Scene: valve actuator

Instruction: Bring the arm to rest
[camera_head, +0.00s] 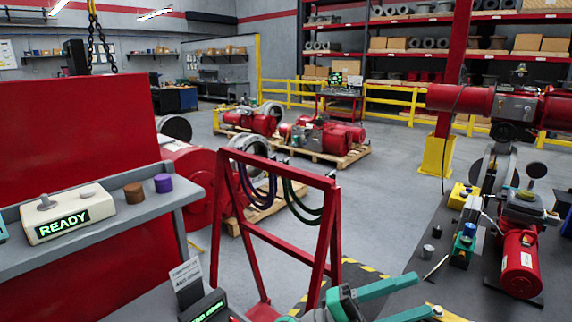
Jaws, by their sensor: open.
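My gripper (425,296) shows at the bottom edge, right of centre. Its two teal fingers are spread apart and point to the right. Nothing shows between them. The rest of my arm is mostly cut off by the bottom edge. The gripper appears in front of the dark bench on the right; its height above that bench cannot be told.
A red A-frame rack (326,225) with hanging hoses stands just behind the gripper. The dark bench (400,265) on the right carries a red actuator (521,262) and small parts. At left, a grey shelf (130,222) holds a box reading "READY" (68,215). Open floor lies beyond.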

